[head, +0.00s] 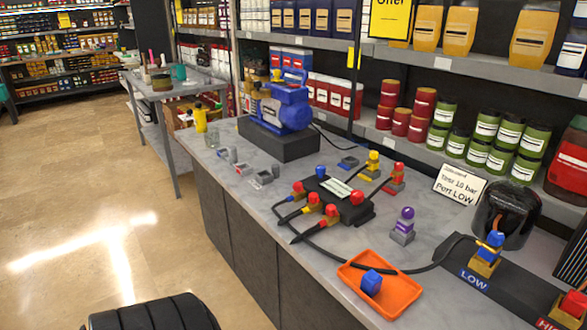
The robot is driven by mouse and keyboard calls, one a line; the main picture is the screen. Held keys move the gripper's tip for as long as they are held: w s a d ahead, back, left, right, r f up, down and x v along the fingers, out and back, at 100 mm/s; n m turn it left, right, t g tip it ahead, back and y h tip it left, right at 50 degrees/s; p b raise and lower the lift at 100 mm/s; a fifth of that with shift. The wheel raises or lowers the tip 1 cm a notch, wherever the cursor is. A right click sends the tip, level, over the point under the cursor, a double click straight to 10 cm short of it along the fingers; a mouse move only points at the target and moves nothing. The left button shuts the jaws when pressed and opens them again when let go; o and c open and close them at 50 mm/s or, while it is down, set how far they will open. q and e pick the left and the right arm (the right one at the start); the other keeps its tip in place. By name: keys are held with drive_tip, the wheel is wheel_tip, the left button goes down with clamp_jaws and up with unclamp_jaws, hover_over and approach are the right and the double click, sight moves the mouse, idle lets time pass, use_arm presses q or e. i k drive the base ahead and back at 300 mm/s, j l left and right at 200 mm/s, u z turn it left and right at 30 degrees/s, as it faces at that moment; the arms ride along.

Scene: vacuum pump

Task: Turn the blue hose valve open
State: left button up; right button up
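A brass-coloured valve with a blue handle (495,238) stands on the dark block marked LOW at the right, with a black hose (440,262) running left from it. On the counter, a dark manifold (352,212) carries a blue knob (320,172) and several red knobs. Several dark hoses and colored fittings sit around it. A loose blue piece (371,283) lies in an orange tray (402,299). I cannot tell whether the blue-handled valve is open or closed. Neither of my grippers is in view.
A blue pump (286,108) stands on a dark block at the back of the grey counter. A purple-topped fitting (404,224) stands behind the tray. A sign (459,184) and a dark rounded container (505,212) are at the right. Loaded shelves rise behind. The floor at left is clear.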

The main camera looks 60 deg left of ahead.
sight(297, 186)
drive_tip(key=u, duration=2)
drive_tip(key=i+l, duration=0.05)
drive_tip(key=l, duration=0.05)
